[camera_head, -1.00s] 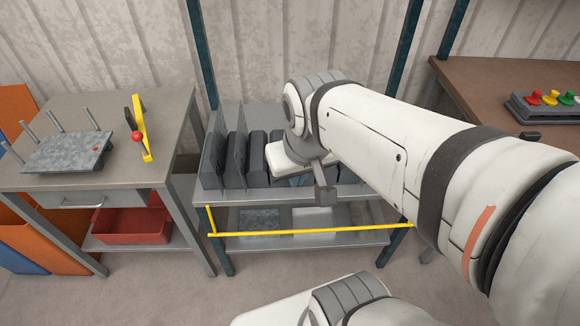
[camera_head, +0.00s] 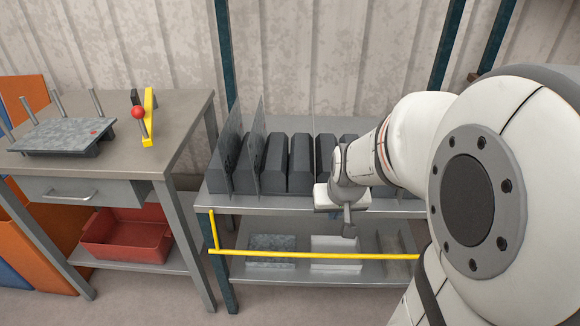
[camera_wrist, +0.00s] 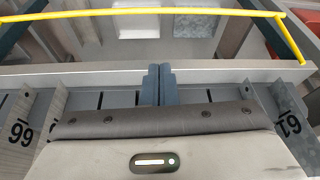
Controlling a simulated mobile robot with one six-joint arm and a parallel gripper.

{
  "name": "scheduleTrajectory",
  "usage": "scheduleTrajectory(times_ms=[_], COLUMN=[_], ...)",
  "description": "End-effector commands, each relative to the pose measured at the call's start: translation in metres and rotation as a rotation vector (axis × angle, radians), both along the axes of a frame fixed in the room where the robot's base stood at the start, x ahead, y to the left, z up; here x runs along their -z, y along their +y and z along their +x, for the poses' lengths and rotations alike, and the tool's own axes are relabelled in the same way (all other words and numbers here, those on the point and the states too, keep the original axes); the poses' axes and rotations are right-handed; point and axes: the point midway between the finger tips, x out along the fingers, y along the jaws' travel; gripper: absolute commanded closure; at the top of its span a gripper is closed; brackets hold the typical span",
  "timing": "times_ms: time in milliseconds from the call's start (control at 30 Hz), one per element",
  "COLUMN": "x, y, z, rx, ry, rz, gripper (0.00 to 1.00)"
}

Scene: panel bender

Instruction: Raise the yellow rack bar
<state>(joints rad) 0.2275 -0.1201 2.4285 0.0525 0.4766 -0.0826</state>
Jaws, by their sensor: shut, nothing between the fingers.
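The yellow rack bar (camera_head: 310,254) hangs low across the front of the rack, in front of its lower shelf. Its left arm rises to the upper shelf's front edge; its right end is hidden behind my arm. In the wrist view the bar (camera_wrist: 140,12) crosses the top, with its bent end at the right. My gripper (camera_head: 348,230) is shut and empty, pointing down just by the upper shelf's front edge, above and apart from the bar. The wrist view shows its two fingers (camera_wrist: 160,84) together over the shelf edge.
Dark blocks (camera_head: 300,163) and upright plates (camera_head: 257,145) stand on the upper shelf (camera_head: 265,203). Flat sheets (camera_head: 335,250) lie on the lower shelf. At left is a workbench (camera_head: 180,120) with a red-knobbed yellow lever (camera_head: 148,118) and a red bin (camera_head: 128,235) beneath.

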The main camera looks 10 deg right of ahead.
Motion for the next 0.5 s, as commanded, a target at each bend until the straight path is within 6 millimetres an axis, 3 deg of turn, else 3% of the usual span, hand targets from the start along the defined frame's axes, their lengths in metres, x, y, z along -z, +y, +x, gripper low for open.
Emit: scheduleTrajectory(times_ms=[33, 200, 300, 500], x=[0.044, 0.114, 0.141, 0.165], y=[-0.008, -0.033, -0.043, -0.054], z=[0.006, 0.021, 0.028, 0.034], rx=[0.017, 0.060, 0.080, 0.097], ry=[0.001, -0.014, -0.021, -0.031], rz=[0.000, -0.008, -0.012, -0.017], gripper=[1.00, 1.00, 1.00, 1.00])
